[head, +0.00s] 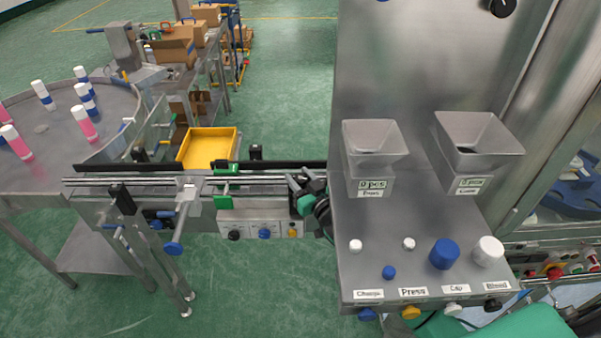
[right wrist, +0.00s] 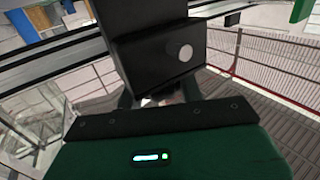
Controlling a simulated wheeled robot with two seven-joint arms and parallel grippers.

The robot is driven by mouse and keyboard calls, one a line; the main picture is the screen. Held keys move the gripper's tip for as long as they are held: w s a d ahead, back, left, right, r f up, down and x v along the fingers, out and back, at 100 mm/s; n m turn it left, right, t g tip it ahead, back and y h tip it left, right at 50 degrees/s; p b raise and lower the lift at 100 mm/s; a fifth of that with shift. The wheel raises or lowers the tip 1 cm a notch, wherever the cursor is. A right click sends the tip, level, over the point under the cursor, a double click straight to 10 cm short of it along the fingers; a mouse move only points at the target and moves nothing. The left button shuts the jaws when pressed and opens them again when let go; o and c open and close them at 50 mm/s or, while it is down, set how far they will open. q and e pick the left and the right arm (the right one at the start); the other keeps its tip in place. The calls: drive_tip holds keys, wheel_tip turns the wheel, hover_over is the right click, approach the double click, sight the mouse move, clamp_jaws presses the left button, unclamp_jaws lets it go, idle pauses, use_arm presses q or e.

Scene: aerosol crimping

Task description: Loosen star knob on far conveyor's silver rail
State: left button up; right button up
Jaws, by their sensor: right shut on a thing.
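The far conveyor (head: 150,208) has a silver rail (head: 145,181) along its near side. My right gripper (head: 296,184) is at the right end of this rail, beside the large steel panel. It is shut on the star knob, which the gripper's own body hides in the head view. In the right wrist view the black gripper body fills the middle and the fingertips (right wrist: 150,101) are mostly covered. Only a small pale and reddish bit shows between them, too little to make out its shape. My left gripper is not in view.
A green bracket (head: 224,188) straddles the rail left of my gripper. A control box (head: 262,224) with knobs hangs below. The steel press panel (head: 420,60) with two hoppers stands close on the right. A yellow tray (head: 209,146) lies behind the conveyor.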

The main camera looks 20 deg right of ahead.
drive_tip(key=shift+n+y, duration=0.4)
drive_tip(key=shift+y, duration=0.2)
drive_tip(key=o, duration=1)
drive_tip(key=shift+s+d+f, duration=0.15)
drive_tip(key=shift+s, duration=0.35)
drive_tip(key=b+v, duration=0.4)
drive_tip(key=v, duration=0.8)
drive_tip(key=shift+s+d+r, duration=0.1)
drive_tip(key=shift+s+r, duration=0.2)
drive_tip(key=shift+c, duration=0.2)
